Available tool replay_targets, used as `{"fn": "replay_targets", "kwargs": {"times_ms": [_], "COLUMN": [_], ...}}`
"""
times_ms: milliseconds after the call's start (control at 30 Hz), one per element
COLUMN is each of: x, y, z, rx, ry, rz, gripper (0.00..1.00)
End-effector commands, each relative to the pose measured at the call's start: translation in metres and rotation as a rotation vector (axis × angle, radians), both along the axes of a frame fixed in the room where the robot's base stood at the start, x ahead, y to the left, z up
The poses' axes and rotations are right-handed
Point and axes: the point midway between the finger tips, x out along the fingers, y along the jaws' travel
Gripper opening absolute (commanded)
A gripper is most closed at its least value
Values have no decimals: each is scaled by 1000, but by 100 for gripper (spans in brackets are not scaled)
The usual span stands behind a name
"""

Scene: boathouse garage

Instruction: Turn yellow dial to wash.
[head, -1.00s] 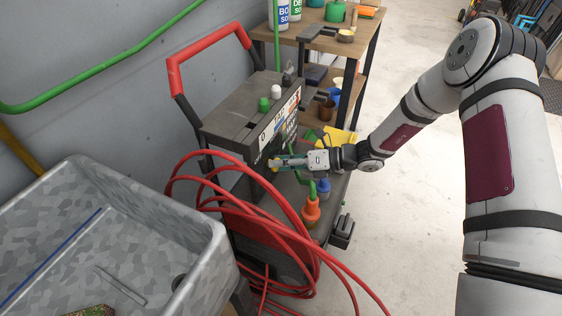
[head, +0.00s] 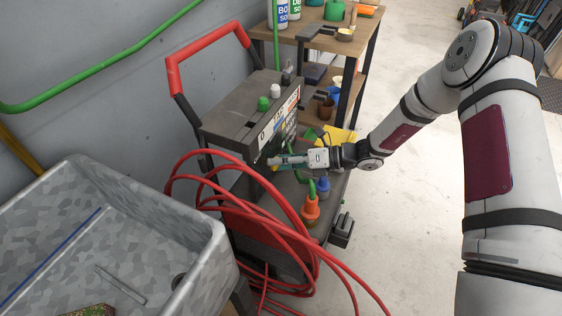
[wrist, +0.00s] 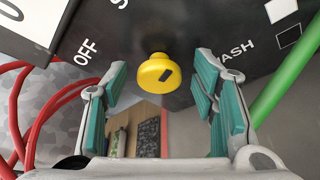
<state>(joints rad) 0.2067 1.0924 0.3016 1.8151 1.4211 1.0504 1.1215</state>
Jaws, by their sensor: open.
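The yellow dial (wrist: 158,76) sticks out from the dark front panel of the machine (wrist: 205,25) in the wrist view. My gripper (wrist: 161,68) is open, with one teal-padded finger on each side of the dial and gaps between pads and dial. In the head view my gripper (head: 277,161) is at the panel and mostly hides the dial.
Red hose (head: 300,215) loops below and left of my gripper. An orange fitting (head: 311,208) and a blue one (head: 323,186) are just below it. A grey speckled sink (head: 215,255) stands at left, and a wooden shelf (head: 300,33) behind. Open floor lies right.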

Motion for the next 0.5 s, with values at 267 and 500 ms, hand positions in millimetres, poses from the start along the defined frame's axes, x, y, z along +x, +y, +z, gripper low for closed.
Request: {"fn": "replay_targets", "kwargs": {"times_ms": [267, 500], "x": [-1, -4], "y": [-24, -71], "z": [6, 19], "rx": [-2, -2], "ry": [-1, 0], "rz": [-3, -4], "gripper": [53, 53]}}
